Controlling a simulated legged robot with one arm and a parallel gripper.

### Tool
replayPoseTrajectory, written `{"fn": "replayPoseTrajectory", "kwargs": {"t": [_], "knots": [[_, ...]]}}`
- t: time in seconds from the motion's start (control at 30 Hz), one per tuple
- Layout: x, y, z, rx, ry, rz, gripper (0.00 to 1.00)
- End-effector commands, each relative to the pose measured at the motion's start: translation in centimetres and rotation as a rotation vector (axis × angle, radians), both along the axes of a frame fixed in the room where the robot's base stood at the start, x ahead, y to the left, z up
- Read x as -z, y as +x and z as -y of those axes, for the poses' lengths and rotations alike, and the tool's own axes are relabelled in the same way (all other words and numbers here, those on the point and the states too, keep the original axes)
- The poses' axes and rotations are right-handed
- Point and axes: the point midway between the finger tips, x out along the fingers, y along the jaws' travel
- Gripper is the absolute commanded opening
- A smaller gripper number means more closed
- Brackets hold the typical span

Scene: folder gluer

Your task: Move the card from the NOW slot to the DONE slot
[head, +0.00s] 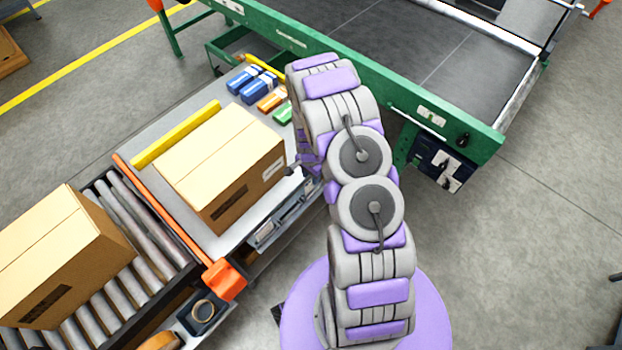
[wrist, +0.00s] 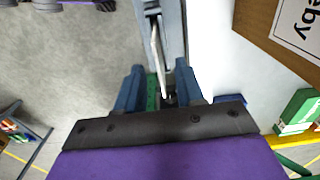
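My gripper (wrist: 158,80) shows in the wrist view with its two blue fingers apart, so it is open. A thin pale strip (wrist: 158,52), seen nearly edge-on, lies between the lines of the fingers and looks like the card. Neither finger visibly touches it. It stands at a grey holder (wrist: 173,30) along the table side. In the head view the holder (head: 283,215) runs along the table's front edge. The NOW and DONE labels cannot be read, so I cannot tell which slot the strip is in. My arm mostly hides the gripper in the head view.
A closed carton (head: 222,160) sits on the table close to the holder; it also shows in the wrist view (wrist: 262,22). Blue, orange and green small boxes (head: 262,88) lie behind it. A roller conveyor (head: 140,250) carries another carton (head: 55,260). A green machine (head: 400,85) stands behind.

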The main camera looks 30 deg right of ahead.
Motion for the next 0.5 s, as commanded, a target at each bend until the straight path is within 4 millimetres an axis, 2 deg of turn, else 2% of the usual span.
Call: {"fn": "replayPoseTrajectory", "kwargs": {"t": [0.03, 0.1, 0.5], "knots": [[-1.4, 0.1, 0.0, 0.000, -0.002, 0.004, 0.37], [-3.0, 0.2, 0.1, -0.001, -0.002, 0.005, 0.37], [-10.7, 0.0, 0.0, 0.000, 0.001, -0.001, 0.37]]}}
